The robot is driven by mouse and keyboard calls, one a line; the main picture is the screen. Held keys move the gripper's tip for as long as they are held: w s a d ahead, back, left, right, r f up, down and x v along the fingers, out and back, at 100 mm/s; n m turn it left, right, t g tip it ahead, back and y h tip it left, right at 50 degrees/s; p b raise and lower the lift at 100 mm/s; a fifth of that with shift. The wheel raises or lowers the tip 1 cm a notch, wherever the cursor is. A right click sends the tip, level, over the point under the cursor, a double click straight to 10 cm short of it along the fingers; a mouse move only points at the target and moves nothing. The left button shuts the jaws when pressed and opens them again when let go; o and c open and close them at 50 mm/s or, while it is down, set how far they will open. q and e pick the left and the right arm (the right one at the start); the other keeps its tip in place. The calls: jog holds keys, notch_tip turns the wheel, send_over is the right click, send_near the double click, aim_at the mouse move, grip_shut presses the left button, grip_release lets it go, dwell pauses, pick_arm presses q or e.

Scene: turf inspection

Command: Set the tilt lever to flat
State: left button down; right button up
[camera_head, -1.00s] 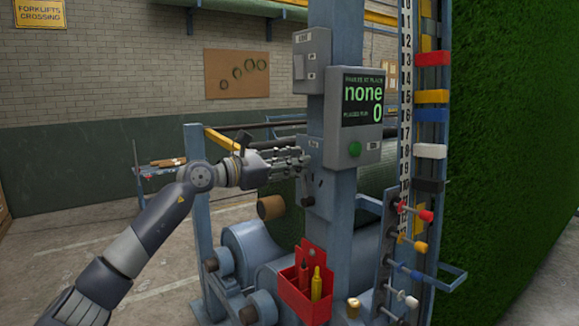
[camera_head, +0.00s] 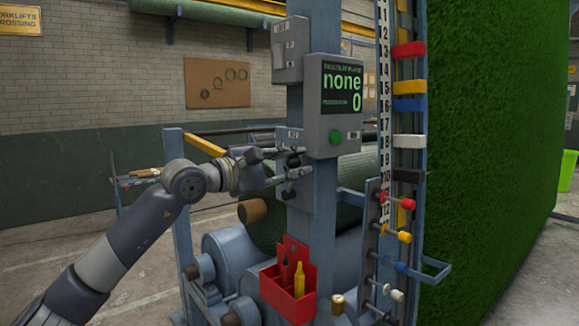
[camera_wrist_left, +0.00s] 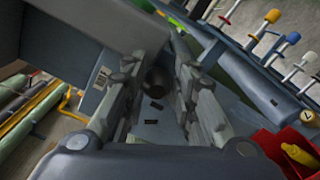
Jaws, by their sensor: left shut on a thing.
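The tilt lever's dark round knob (camera_head: 293,160) stands out from a grey plate on the blue post, below the display box. My left gripper (camera_head: 292,164) reaches it from the left, with one finger above the knob and one below. In the left wrist view the knob (camera_wrist_left: 157,78) sits between the two fingers (camera_wrist_left: 155,88), near their far ends, and the jaws are shut on it. Dark slots show on the plate near it. The lever's shaft is mostly hidden behind the knob and fingers. My right gripper is not in view.
The display box (camera_head: 342,105) with a green button reads "none" and 0. A red holder (camera_head: 288,290) with tools hangs below. Coloured pegs (camera_head: 400,236) and blocks stand at the right, before a green turf wall (camera_head: 490,130). Rollers lie below the arm.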

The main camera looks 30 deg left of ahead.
pick_arm(q)
jog(key=shift+s+a+r+m, duration=0.1)
jog(key=shift+r+m, duration=0.2)
jog(key=shift+r, duration=0.05)
jog(key=c, duration=1.4)
grip_release()
jog(key=shift+o, duration=0.2)
jog(key=shift+f, duration=0.2)
jog(key=shift+f, duration=0.1)
jog(key=v, duration=1.2)
